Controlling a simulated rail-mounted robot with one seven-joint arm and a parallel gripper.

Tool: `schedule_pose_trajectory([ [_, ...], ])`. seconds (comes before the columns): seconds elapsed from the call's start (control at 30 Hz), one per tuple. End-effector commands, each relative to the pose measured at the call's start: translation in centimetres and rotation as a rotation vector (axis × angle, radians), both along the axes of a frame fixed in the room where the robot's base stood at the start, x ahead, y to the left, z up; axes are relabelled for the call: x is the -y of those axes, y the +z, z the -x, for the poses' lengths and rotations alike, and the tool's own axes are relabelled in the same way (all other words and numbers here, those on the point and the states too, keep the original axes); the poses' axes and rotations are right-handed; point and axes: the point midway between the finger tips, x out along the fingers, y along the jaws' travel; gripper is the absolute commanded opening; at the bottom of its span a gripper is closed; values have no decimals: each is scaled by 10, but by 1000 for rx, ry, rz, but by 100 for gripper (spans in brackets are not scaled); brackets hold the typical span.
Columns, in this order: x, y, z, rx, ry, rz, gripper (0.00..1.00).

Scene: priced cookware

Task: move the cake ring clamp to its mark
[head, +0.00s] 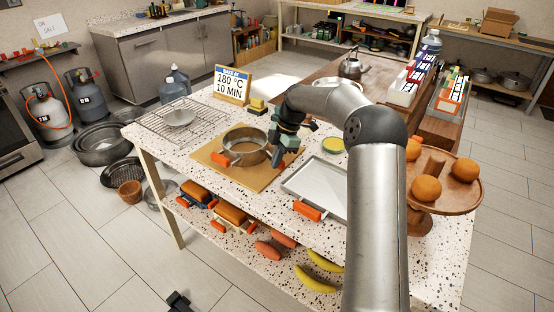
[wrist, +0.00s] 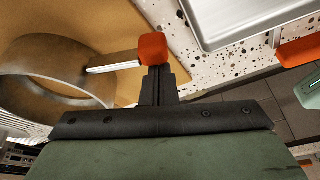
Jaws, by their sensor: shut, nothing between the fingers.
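The cake ring (head: 245,147) is a wide metal band standing on a tan board (head: 208,155). My gripper (head: 280,165) is over the board, right of the ring. In the wrist view its shut, empty fingertips (wrist: 159,72) overlap the lower edge of the handle; contact cannot be told. I cannot make out a mark.
A metal tray (head: 315,177) with an orange handle lies right of the board. A wire rack (head: 160,122) with a bowl is at the left, and a sign (head: 233,84) stands behind. A wooden stand (head: 425,200) with orange fruit is at the right.

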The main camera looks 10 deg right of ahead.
Motion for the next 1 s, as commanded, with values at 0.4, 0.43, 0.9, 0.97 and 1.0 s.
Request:
schedule_pose_trajectory([
  [0.4,3,-1,4,1,-1,0,0],
  [0.43,4,-1,5,1,-3,1,0],
  [0.9,13,25,11,0,0,0,0],
  [0.97,15,37,9,1,1,0,0],
  [1.0,17,46,7,3,1,0,0],
])
